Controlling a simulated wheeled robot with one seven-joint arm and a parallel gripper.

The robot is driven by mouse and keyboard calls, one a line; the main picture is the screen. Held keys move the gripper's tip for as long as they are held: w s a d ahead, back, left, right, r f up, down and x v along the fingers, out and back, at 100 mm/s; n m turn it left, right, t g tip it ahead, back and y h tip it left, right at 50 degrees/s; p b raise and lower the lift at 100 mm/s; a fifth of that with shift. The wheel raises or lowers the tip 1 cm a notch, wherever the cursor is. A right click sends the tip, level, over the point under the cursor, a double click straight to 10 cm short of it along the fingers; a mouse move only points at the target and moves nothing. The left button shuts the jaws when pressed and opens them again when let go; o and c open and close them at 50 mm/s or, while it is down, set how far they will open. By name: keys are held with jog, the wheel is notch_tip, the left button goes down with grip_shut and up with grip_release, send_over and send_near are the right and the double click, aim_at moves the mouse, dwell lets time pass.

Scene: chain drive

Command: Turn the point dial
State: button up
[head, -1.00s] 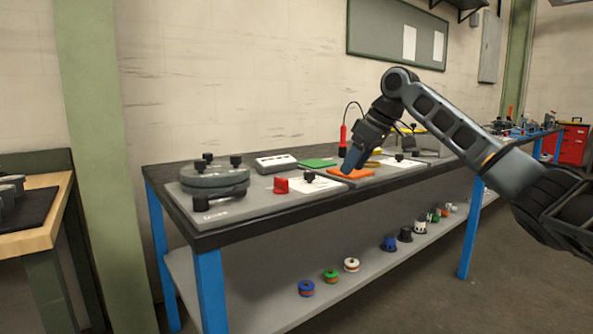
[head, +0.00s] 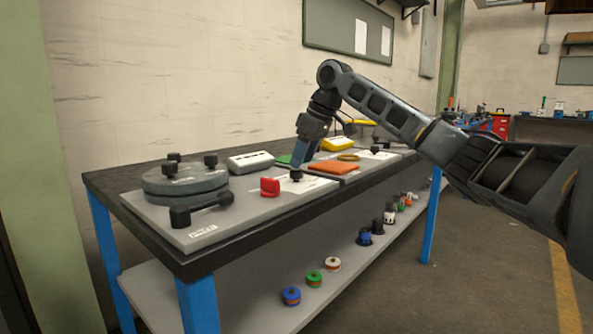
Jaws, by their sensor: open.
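The task's dial appears to be the small black knob (head: 296,176) on a white marked plate (head: 313,185), on the grey panel at the near part of the bench. A second black knob (head: 376,149) on a white plate stands farther along, so I cannot be sure which one is the point dial. My gripper (head: 297,166) points down, open, with its tips right at or just above the nearer knob. Contact cannot be made out. The fingers partly hide the knob's top.
A round grey fixture with black knobs (head: 185,182) and a black lever (head: 200,210) stand left. A red upright piece (head: 270,187) is close left of my gripper; an orange block (head: 333,167) is right. A white box (head: 250,162) lies behind. Several spools line the lower shelf.

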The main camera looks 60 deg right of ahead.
aim_at(296, 174)
jog(key=shift+b+x, duration=0.3)
jog(key=shift+x, duration=1.55)
jog(key=shift+c, duration=0.4)
jog(key=c, duration=1)
jog(key=shift+o, duration=0.2)
